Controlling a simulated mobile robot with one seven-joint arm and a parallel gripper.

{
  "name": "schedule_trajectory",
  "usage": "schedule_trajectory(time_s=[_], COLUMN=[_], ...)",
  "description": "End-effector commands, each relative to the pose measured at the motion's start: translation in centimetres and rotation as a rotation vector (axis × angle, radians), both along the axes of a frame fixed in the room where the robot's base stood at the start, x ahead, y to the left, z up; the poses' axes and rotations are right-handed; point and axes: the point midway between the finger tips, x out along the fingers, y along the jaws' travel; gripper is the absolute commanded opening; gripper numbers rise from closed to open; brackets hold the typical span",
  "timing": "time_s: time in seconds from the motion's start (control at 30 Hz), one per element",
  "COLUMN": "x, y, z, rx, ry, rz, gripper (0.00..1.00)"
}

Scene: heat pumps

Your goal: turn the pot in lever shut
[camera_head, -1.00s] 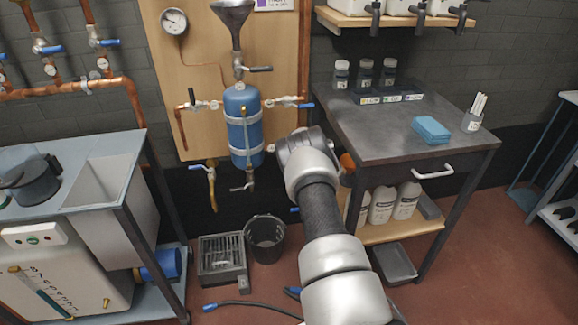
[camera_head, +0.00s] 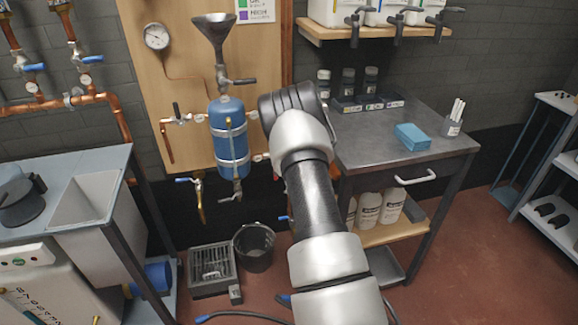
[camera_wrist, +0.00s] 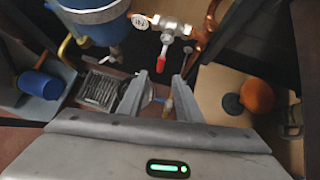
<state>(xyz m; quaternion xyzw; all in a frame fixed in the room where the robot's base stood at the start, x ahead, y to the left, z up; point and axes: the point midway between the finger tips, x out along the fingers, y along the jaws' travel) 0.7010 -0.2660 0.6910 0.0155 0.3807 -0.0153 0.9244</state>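The blue pot (camera_head: 229,137), with a steel funnel (camera_head: 216,36) above it, is mounted on the wooden board. In the wrist view the pot's lower part (camera_wrist: 92,22) is at the upper left. A pipe runs right from it, past a white tag (camera_wrist: 139,20) that seems to read IN, to a valve with a red-tipped lever (camera_wrist: 162,57). This lever points down in the picture, across the pipe. My gripper (camera_wrist: 159,84) is open and empty, its fingertips just below the lever in the picture. Whether they touch it I cannot tell. In the head view my arm hides this valve and the fingers.
A black lever (camera_head: 178,111) is left of the pot, another (camera_head: 241,81) under the funnel. A blue-handled valve (camera_head: 188,180) hangs below left. A bucket (camera_head: 255,248) and a drain grate (camera_head: 212,265) are on the floor. The metal bench (camera_head: 385,150) stands close on the right.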

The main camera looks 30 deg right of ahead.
Motion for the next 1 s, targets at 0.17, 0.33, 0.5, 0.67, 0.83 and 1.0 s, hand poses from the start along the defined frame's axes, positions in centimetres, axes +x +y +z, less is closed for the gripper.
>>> schedule_trajectory(time_s=[0.17, 0.33, 0.5, 0.67, 0.83, 1.0], x=[-2.6, -3.9, -4.2, -4.2, -4.2, -4.0], y=[0.1, 0.1, 0.1, 0.1, 0.1, 0.1], z=[2.7, 3.9, 4.2, 4.2, 4.1, 4.9], rx=[0.0, 0.0, 0.0, 0.0, 0.0, 0.01], ry=[0.0, 0.0, 0.0, 0.0, 0.0, -0.007], rz=[-0.001, 0.0, 0.0, 0.0, 0.0, -0.021], gripper=[0.32, 0.32, 0.32, 0.32, 0.32, 0.32])
